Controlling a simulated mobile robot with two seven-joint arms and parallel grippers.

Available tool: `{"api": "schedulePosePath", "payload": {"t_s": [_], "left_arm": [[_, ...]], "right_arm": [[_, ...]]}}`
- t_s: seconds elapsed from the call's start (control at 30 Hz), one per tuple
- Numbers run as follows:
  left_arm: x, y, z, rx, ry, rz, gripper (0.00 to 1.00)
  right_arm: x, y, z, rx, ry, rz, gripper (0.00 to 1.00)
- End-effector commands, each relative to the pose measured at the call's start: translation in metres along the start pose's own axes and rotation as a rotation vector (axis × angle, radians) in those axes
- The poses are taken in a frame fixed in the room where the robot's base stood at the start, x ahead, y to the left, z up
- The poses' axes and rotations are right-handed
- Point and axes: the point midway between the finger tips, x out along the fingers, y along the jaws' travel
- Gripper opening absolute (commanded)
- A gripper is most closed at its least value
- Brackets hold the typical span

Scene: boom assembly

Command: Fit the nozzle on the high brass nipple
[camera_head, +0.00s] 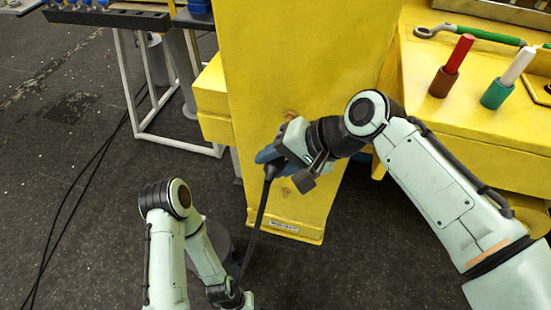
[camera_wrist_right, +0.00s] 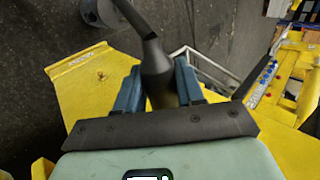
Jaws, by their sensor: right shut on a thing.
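My right gripper (camera_head: 273,160) is shut on the dark nozzle (camera_wrist_right: 156,72), which sits between its two blue fingers in the right wrist view. A black hose (camera_head: 256,225) runs down from the nozzle in the head view. The gripper is in front of the yellow boom face (camera_head: 314,215). A small brownish spot, perhaps the high brass nipple (camera_head: 290,114), shows just above the gripper. Another small fitting (camera_wrist_right: 101,75) shows on the yellow face in the wrist view. The nozzle's mouth is hidden. My left arm is folded at the lower left; its gripper is not clearly visible.
A yellow ledge (camera_head: 492,142) at the right holds a red-topped marker (camera_head: 460,54), a white-topped one (camera_head: 516,66) and a green-handled wrench (camera_head: 480,36). A white-legged table (camera_head: 127,80) stands at the back left. Black cables (camera_head: 77,190) lie on the dark floor.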

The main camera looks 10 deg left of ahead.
Motion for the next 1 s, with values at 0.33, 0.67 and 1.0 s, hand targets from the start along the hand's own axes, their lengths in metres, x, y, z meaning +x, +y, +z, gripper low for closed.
{"api": "schedulePosePath", "payload": {"t_s": [0.33, 0.67, 1.0], "left_arm": [[-0.005, 0.002, -0.001, 0.001, 0.002, 0.001, 0.43], [-0.01, 0.004, -0.002, 0.001, 0.004, 0.001, 0.43], [-0.01, 0.004, -0.002, 0.002, 0.004, 0.001, 0.43]], "right_arm": [[-0.001, -0.001, -0.007, 0.0, 0.001, 0.0, 0.01], [0.0, -0.001, -0.014, -0.001, 0.001, -0.001, 0.01], [0.0, -0.001, -0.015, -0.001, 0.001, -0.001, 0.01]]}}
